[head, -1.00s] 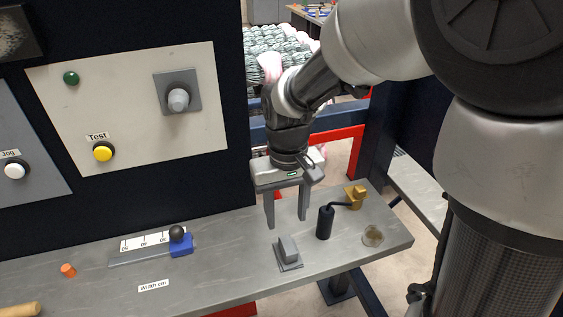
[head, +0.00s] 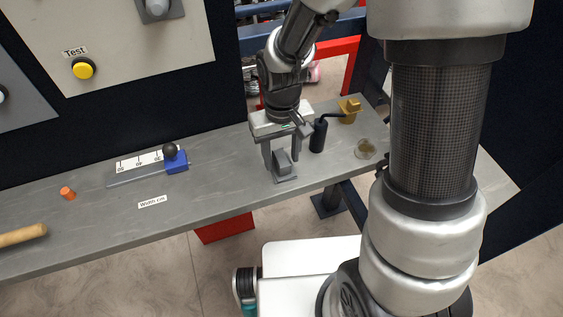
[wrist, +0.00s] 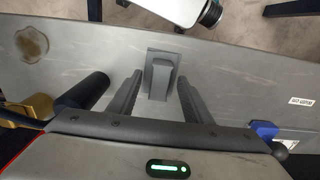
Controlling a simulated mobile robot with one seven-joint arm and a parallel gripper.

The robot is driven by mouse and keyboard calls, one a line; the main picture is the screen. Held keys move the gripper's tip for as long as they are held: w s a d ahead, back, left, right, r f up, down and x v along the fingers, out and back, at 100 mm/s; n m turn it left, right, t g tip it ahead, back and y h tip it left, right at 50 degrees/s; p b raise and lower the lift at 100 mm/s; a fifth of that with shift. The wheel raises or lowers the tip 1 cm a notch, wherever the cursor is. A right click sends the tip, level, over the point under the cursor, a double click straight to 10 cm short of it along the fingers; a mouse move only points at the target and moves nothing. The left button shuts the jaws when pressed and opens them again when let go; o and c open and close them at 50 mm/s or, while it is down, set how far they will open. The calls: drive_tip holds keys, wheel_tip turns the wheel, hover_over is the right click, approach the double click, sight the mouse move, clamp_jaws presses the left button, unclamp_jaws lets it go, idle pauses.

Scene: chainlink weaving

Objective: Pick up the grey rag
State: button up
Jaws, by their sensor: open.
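I see nothing that is clearly a grey rag in either view. A grey block on a thin square plate (head: 285,178) stands on the workbench near its front edge; it also shows in the wrist view (wrist: 161,76). My gripper (head: 284,162) is open and empty, pointing down over this block. In the wrist view its two fingertips (wrist: 160,84) appear on either side of the block; I cannot tell how far above it they are.
A black-handled crank (head: 318,136) stands close right of my gripper, with a brass-coloured piece (head: 349,106) behind. A blue slider with a black knob (head: 175,160), an orange plug (head: 67,192) and a wooden handle (head: 22,235) lie left. The bench (head: 225,180) is clear between.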

sight(281, 157)
drive_tip(key=c, duration=1.1)
drive_tip(key=shift+r, duration=0.1)
drive_tip(key=shift+c, duration=0.2)
wheel_tip(281, 157, up, 10)
drive_tip(key=shift+p, duration=0.35)
